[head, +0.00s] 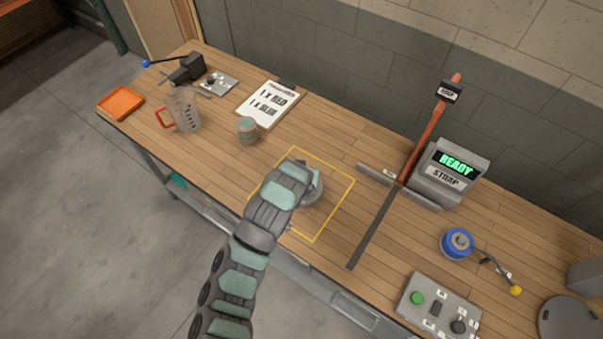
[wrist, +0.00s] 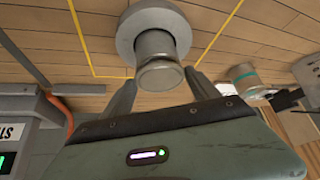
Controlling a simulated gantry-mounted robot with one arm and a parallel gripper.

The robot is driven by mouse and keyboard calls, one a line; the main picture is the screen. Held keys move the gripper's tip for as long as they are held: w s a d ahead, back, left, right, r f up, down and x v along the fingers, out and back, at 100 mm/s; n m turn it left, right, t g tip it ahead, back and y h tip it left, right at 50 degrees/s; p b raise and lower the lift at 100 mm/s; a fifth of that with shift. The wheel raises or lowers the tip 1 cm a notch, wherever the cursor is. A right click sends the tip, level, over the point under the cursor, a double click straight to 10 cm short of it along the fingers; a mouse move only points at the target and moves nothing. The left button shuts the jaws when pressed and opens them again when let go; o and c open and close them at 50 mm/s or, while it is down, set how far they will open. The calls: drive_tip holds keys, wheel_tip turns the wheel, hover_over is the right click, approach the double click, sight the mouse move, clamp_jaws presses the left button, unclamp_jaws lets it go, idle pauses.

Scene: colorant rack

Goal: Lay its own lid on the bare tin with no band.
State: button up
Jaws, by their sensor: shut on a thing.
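My gripper (wrist: 160,82) is shut on a plain grey round piece (wrist: 158,78) inside the yellow outline. The piece has a narrow cylinder between my fingers and a wider round part beyond it. I cannot tell whether this is a lid by its knob, or whether a tin is under it. In the head view, my gripper (head: 303,178) hides most of the grey piece (head: 315,192). A tin with a teal band (head: 247,131) stands upright, up and left of the outline; it also shows in the wrist view (wrist: 243,76).
The clipboard (head: 270,103), clear jug (head: 184,110) and orange tray (head: 120,102) are at the left.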

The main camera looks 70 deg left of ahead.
drive_tip(key=shift+f, duration=0.3)
drive_tip(key=o, duration=1.4)
drive_tip(key=shift+c, duration=0.2)
drive_tip(key=shift+r, duration=0.1)
drive_tip(key=b+v, duration=0.1)
drive_tip(key=v, duration=0.9)
drive_tip(key=shift+r, duration=0.3)
drive_tip(key=shift+d, duration=0.15)
